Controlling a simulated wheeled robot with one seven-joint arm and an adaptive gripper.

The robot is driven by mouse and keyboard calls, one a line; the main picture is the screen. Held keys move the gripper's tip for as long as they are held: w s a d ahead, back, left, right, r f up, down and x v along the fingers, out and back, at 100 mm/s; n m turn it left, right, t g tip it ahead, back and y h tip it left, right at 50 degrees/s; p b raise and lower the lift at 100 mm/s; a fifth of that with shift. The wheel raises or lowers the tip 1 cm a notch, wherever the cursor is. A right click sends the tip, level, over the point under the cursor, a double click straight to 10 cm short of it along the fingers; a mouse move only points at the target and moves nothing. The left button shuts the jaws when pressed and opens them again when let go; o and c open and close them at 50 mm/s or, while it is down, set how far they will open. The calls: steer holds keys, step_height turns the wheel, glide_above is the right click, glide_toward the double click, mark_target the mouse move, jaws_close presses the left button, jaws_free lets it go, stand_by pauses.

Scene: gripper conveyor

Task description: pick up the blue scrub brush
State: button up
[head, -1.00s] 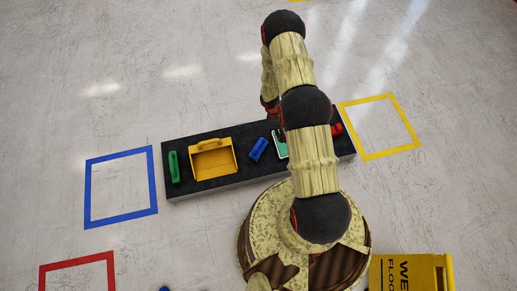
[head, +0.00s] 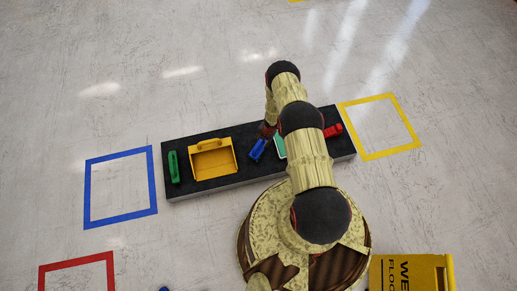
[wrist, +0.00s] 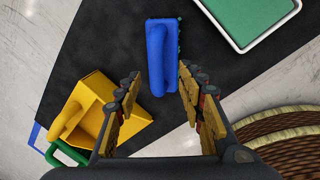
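The blue scrub brush (head: 257,149) lies on the black conveyor (head: 244,185), right of the yellow dustpan in the head view. In the wrist view the blue scrub brush (wrist: 160,57) lies ahead of my fingers, with its handle up and green bristles showing along its right edge. My gripper (wrist: 157,85) is open and empty, its two yellow-padded fingers spread to either side of the brush's near end, apart from it in the picture. In the head view my gripper (head: 266,131) is just above the brush, largely hidden by my arm.
A yellow dustpan (head: 212,160) and a green object (head: 174,167) lie to the left on the conveyor. A green-and-white tray-like item (wrist: 250,18) is close on the brush's right. A red object (head: 333,131) lies further right. A yellow wet-floor sign (head: 410,273) stands at bottom right.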

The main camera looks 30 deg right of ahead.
mark_target(260, 143)
steer(key=shift+x, duration=0.8)
steer(key=b+x, duration=0.1)
steer(key=x, duration=0.1)
steer(key=b+x, duration=0.4)
steer(key=shift+w+r, duration=0.1)
steer(key=shift+w, duration=0.25)
steer(key=shift+d, duration=0.1)
steer(key=shift+c, duration=1.1)
steer(key=c, duration=0.7)
jaws_close()
